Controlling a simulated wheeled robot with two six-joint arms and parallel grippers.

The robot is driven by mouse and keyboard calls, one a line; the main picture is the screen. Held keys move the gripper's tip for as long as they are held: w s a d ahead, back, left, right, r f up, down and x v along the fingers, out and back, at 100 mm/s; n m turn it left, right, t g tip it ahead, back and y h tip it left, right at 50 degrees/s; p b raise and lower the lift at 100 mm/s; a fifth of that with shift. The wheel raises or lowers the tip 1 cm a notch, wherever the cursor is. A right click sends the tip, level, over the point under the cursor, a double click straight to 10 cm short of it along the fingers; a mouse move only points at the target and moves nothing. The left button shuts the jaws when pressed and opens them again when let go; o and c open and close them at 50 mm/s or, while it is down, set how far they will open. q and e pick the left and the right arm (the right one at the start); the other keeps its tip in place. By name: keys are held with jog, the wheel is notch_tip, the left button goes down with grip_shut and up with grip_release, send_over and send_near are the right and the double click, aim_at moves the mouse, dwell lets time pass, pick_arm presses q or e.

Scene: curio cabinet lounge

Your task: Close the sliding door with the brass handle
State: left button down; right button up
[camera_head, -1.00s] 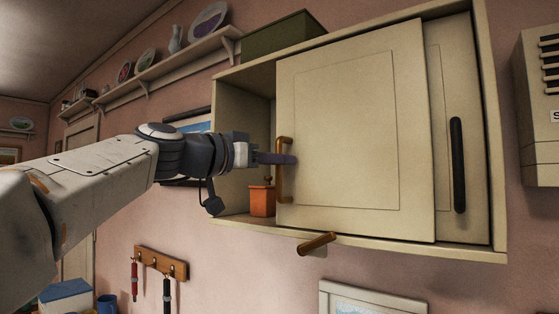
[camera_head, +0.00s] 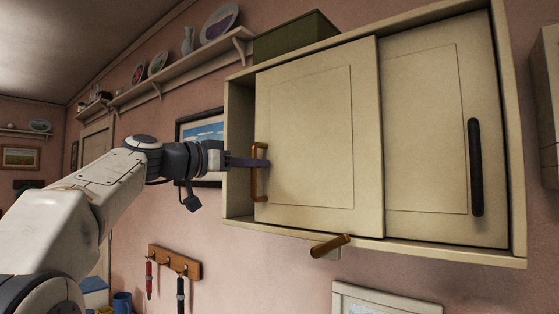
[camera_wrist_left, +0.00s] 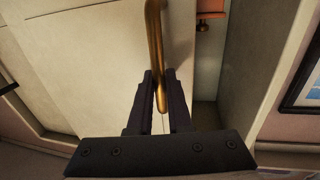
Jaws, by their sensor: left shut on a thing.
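The sliding door with the brass handle (camera_head: 318,140) is a cream panel in the front track of the wall cabinet (camera_head: 392,245). It covers most of the left half, with a narrow open gap at the cabinet's left end. The brass handle (camera_head: 256,188) stands upright near the door's left edge; it also shows in the left wrist view (camera_wrist_left: 153,35). My left gripper (camera_head: 262,163) is shut on the brass handle, its dark fingers on either side of the bar in the left wrist view (camera_wrist_left: 160,95). My right gripper is not in view.
A second cream door (camera_head: 428,130) with a black handle (camera_head: 475,168) fills the cabinet's right half. A green box (camera_head: 295,38) sits on top. A wooden peg (camera_head: 330,246) sticks out below. A framed picture (camera_head: 200,130) hangs behind my left arm.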

pick_arm(q)
jog(key=w+a+p, duration=0.3)
jog(key=w+a, duration=0.2)
jog(key=a, duration=0.3)
jog(key=shift+w+p, duration=0.3)
jog(key=shift+p, duration=0.05)
jog(key=shift+r, duration=0.1)
jog(key=c, duration=0.9)
grip_release()
jog(key=shift+o, duration=0.3)
jog(key=shift+w+a, duration=0.1)
jog(key=shift+a, duration=0.05)
